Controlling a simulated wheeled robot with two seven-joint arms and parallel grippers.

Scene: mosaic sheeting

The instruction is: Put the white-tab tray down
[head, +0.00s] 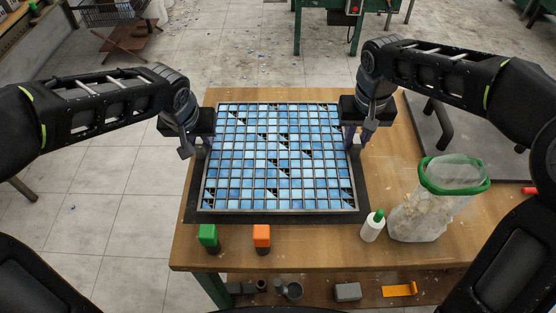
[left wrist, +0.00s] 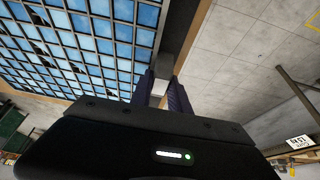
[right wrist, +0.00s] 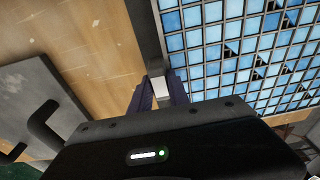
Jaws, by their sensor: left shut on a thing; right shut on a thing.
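The tray (head: 279,209) is a grid frame filled with blue mosaic tiles, with several dark gaps among them. It is over the dark mat (head: 190,205) on the wooden table; I cannot tell whether it touches the mat. My left gripper (head: 200,146) is shut on the white tab at the tray's left side, and the tab (left wrist: 161,87) shows between the fingers in the left wrist view. My right gripper (head: 358,133) is shut on the white tab at the right side, and this tab (right wrist: 160,88) shows in the right wrist view.
A green-capped block (head: 208,237) and an orange-capped block (head: 262,236) stand near the table's front edge. The table (head: 330,246) is bare between the orange block and bottle.

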